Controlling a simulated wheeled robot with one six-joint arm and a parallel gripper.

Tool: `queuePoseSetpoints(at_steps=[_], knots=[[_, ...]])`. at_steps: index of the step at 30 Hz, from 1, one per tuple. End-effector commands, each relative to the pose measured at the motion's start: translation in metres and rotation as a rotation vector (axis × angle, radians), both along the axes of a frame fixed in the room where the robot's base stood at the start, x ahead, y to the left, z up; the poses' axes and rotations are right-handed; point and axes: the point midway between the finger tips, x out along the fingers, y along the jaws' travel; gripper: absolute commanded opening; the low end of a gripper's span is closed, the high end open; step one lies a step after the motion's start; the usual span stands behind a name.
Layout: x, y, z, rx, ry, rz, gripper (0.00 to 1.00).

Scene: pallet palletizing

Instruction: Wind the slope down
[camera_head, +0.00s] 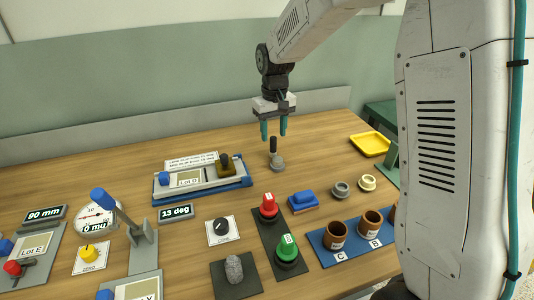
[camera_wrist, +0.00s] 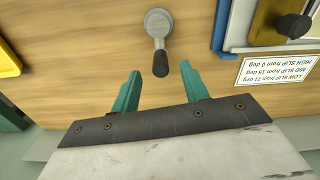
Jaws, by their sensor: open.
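A small crank (camera_head: 277,162) with a grey round base and a black upright handle stands on the wooden table. It also shows in the wrist view (camera_wrist: 158,24), its black handle (camera_wrist: 160,64) pointing toward my gripper. My gripper (camera_head: 274,133) is open and empty just above the handle, its teal fingers apart on either side in the wrist view. Left of the crank is a blue-based tilting plate (camera_head: 203,176) labelled Lot D, with a blue block and a dark brown block on it. A display (camera_head: 176,212) in front of it reads 13 deg.
A sign (camera_head: 191,162) listing slip angles stands behind the plate. A yellow tray (camera_head: 370,144) lies right of the crank. In front are red (camera_head: 268,206) and green (camera_head: 287,248) knobs, a blue block (camera_head: 303,201), cups and a lever (camera_head: 125,213). Table around the crank is clear.

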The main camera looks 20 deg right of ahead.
Motion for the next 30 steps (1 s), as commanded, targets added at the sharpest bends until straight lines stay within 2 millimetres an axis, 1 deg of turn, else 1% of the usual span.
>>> queuePoseSetpoints(at_steps=[9, 15, 28, 30], knots=[[0.0, 0.0, 0.027, 0.0, -0.001, 0.0, 0.45], [0.0, 0.0, 0.037, 0.0, 0.001, 0.0, 0.45], [0.0, 0.0, 0.038, 0.0, 0.001, -0.001, 0.45], [-0.005, 0.0, 0.036, -0.002, 0.018, -0.008, 0.45]])
